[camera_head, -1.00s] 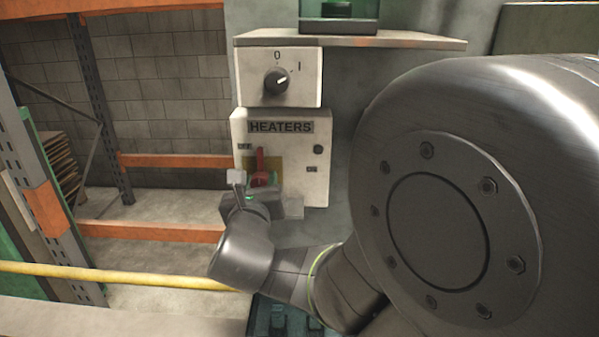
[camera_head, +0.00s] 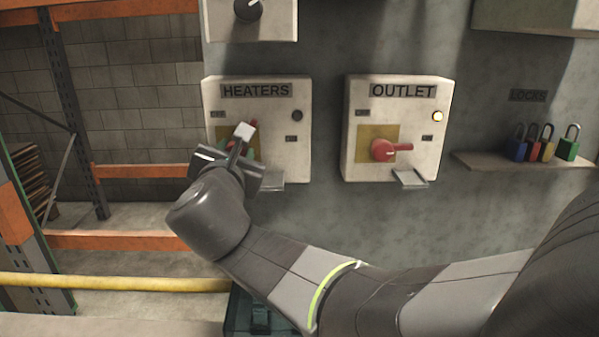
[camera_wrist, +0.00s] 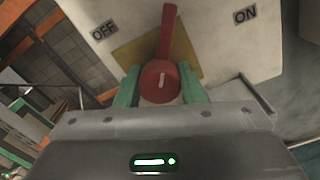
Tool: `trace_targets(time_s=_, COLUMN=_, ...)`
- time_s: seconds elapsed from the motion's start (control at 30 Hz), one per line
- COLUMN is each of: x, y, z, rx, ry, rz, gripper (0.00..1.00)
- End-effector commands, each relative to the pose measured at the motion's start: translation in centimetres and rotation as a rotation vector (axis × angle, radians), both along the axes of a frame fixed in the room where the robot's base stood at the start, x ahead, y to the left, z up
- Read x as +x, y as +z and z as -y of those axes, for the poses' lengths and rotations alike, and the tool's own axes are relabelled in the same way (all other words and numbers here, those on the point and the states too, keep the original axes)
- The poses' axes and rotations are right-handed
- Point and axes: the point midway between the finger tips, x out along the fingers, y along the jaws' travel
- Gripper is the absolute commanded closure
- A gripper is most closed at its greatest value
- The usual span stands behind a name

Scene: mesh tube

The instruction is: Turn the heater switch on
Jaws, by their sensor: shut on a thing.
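The heater switch is a red rotary handle (camera_head: 253,127) on the white box marked HEATERS (camera_head: 256,91). In the wrist view, the red handle (camera_wrist: 168,42) points up, between the OFF label on the left and the ON label on the right. In the head view its visible tip leans right of upright; the rest is mostly hidden by my gripper (camera_head: 234,152). In the wrist view, the green fingers of my gripper (camera_wrist: 159,88) are shut on the handle's round hub, one on each side. The heaters lamp (camera_head: 297,115) is dark.
To the right is an OUTLET box (camera_head: 350,150) with its red handle (camera_head: 385,150) level and its lamp (camera_head: 438,116) lit. A shelf (camera_head: 490,161) holds several padlocks farther right. A dial box (camera_head: 280,22) is above. A yellow rail (camera_head: 110,282) crosses the lower left.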

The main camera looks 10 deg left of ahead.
Motion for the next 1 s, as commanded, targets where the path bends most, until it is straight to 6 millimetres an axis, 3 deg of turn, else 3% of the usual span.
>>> trace_targets(time_s=0.03, x=-0.08, y=-0.78, z=-0.06, rx=0.046, ry=0.003, rz=-0.008, gripper=0.87)
trace_targets(time_s=0.6, x=-0.06, y=-0.71, z=-0.05, rx=0.569, ry=0.003, rz=-0.136, gripper=0.87)
trace_targets(time_s=1.0, x=-0.02, y=-0.41, z=-0.02, rx=0.844, ry=0.000, rz=-0.203, gripper=0.87)
